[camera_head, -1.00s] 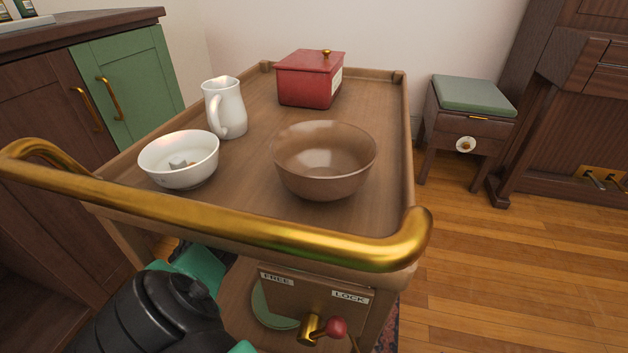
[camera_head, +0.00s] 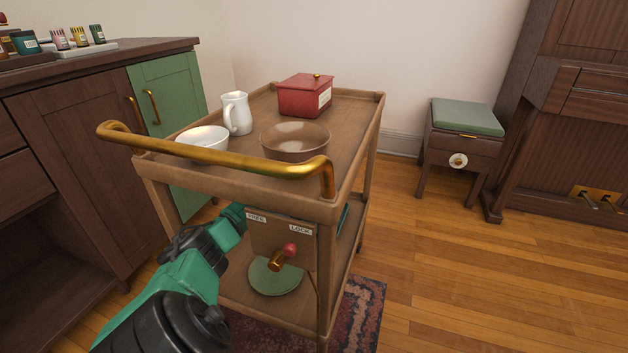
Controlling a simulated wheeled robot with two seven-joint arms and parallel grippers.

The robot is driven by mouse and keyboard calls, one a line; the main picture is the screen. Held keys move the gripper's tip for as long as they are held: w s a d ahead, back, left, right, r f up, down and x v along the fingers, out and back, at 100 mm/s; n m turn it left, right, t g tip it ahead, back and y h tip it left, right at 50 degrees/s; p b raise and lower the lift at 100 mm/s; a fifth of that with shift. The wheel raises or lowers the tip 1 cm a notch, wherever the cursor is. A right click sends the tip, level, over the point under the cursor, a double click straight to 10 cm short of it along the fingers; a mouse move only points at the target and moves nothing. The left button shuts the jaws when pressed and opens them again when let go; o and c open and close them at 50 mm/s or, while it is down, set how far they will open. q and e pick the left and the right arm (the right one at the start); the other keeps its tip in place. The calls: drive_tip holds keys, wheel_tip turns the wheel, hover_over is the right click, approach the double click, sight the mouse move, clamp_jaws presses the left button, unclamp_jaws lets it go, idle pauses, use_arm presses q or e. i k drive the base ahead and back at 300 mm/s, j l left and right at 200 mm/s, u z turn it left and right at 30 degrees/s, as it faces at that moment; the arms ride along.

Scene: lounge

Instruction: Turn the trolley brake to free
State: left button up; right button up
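The wooden trolley (camera_head: 168,165) stands in front of me with its brass handle (camera_head: 220,160) towards me. Below the handle is a brake panel (camera_head: 268,236) with a FREE label (camera_head: 257,218) on the left and a LOCK label (camera_head: 300,230) on the right. The brake lever (camera_head: 278,260) is brass with a red knob (camera_head: 290,249); the knob points up and right, on the LOCK side. My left arm reaches in from the bottom, and its gripper end (camera_head: 235,214) is beside the panel's left edge, apart from the lever. Its fingers cannot be made out. My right gripper is not in view.
A white bowl (camera_head: 203,139), white jug (camera_head: 237,114), brown bowl (camera_head: 294,142) and red box (camera_head: 305,97) stand on the trolley top. A dark cabinet (camera_head: 80,170) is close on the left. Open floor (camera_head: 440,270) lies to the right; a rug (camera_head: 360,310) is underneath.

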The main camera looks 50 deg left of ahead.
sight(276, 262)
drive_tip(key=k, duration=1)
